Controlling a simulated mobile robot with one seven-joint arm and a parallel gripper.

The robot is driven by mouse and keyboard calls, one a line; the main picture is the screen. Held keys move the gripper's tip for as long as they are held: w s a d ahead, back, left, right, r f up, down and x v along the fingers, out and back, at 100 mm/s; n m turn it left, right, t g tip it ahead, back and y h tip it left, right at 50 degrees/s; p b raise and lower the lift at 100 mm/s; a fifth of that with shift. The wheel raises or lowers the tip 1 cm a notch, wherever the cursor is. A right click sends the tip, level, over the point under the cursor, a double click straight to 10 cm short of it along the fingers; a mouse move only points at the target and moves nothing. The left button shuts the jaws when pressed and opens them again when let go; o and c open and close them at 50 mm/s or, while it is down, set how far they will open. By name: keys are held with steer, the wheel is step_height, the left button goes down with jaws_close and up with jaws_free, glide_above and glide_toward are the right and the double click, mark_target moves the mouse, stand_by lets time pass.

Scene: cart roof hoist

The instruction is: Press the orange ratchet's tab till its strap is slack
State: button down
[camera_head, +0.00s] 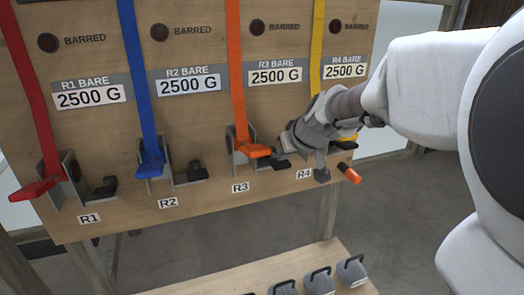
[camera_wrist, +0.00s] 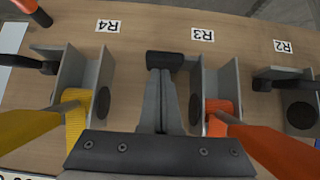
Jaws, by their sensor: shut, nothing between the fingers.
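The orange ratchet (camera_head: 251,150) sits at R3 on the wooden board, with its orange strap (camera_head: 235,70) running straight up. It also shows in the wrist view (camera_wrist: 219,106), right of my fingers. Its black tab (camera_wrist: 164,60) lies beside the bracket, and part of it shows in the head view (camera_head: 281,166). My gripper (camera_wrist: 162,72) is shut and empty, with its fingertips at the near edge of the black tab. I cannot tell whether they press it. In the head view my gripper (camera_head: 284,148) hides part of the R3 and R4 area.
The red ratchet (camera_head: 40,188), blue ratchet (camera_head: 149,168) and yellow ratchet (camera_wrist: 72,98) flank it, with similar black tabs. An orange-tipped lever (camera_head: 349,173) juts out near R4. Dark lamps (camera_head: 257,27) read BARRED. The R3 plate (camera_head: 276,75) reads 2500 G. Several grey weights (camera_head: 319,282) stand below.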

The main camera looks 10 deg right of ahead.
mark_target(284, 163)
steer(key=shift+s+f+t+b, duration=0.15)
steer(key=shift+f+t+b, duration=0.45)
steer(key=shift+b, duration=1.95)
steer(key=shift+s+f+b, duration=0.1)
steer(key=shift+f+b, duration=0.15)
steer(key=shift+b, duration=0.8)
steer(key=shift+r, duration=0.1)
steer(key=shift+r+p, duration=0.6)
steer(key=shift+r, duration=0.35)
steer(key=shift+r, duration=0.35)
steer(key=r+p, duration=0.3)
steer(key=shift+w+r, duration=0.25)
steer(key=shift+w, duration=0.05)
steer(key=w+r+p+v, duration=0.1)
steer(key=p+v, duration=0.1)
steer(key=v, duration=0.7)
steer(key=shift+r, duration=0.55)
steer(key=shift+d, duration=0.1)
